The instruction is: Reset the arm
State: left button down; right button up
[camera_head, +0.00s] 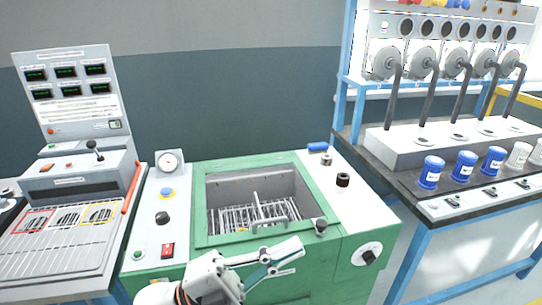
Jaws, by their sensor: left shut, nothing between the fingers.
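My left gripper (284,257) reaches in from the bottom of the head view, at the end of my white arm. It points right, in front of the green machine (190,247), near its front edge. Its fingers are shut with nothing visible between them. I cannot tell whether it touches the machine. My right gripper does not show.
The green machine has an open basin (245,187) with a wire rack (240,217), a gauge (170,162) and knobs. A control console (75,90) stands left. Right, a blue-framed bench holds blowers with black hoses, blue jars (431,172) and white jars (518,155).

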pick_arm(q)
jog(key=w+a+f+n+t+y, duration=0.3)
jog(key=a+f+n+t+y, duration=0.3)
jog(key=f+n, duration=0.4)
jog(key=w+a+f+n+t+y, duration=0.3)
jog(key=a+f+n+t+y, duration=0.2)
jog(key=a+f+n+y, duration=0.4)
jog(key=s+a+f+n+g+y, duration=0.2)
jog(key=s+f, duration=0.4)
jog(key=f, duration=0.5)
jog(key=s+a+f+n+g+y, duration=0.2)
jog(key=s+a+f+n, duration=0.3)
jog(key=f, duration=0.6)
jog(key=shift+s+a+f+g+y+p, duration=0.2)
jog(key=shift+s+a+g+y+p, duration=0.2)
jog(key=shift+s+g, duration=0.65)
jog(key=shift+s+t, duration=0.2)
jog(key=shift+t, duration=0.05)
